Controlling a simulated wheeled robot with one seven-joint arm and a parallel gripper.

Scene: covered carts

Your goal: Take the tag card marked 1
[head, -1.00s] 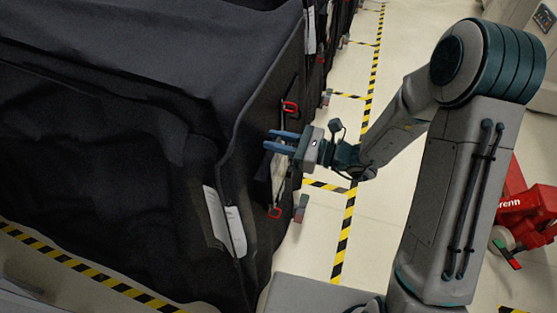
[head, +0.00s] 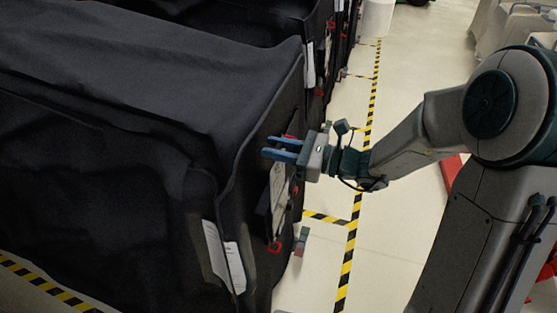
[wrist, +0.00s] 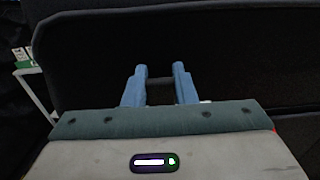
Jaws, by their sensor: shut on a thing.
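My gripper (head: 267,146) points left at the upper part of the near cart's end, by the upper red clip. In the wrist view its two blue fingers (wrist: 160,68) stand a little apart, shut on a dark bar-like thing (wrist: 160,84) between them; I cannot tell what it is. A white card (head: 278,186) hangs on the cart's end just below the fingers. Two more white sheets, a left one (head: 215,250) and a right one (head: 235,268), hang at the cart's near corner. No number is readable on any of them.
The black-covered cart (head: 110,190) fills the left, with a lower red clip (head: 275,247) on its end. More covered carts stand behind it. Yellow-black floor tape (head: 348,265) runs along the carts. The pale floor (head: 400,220) to the right is mostly open.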

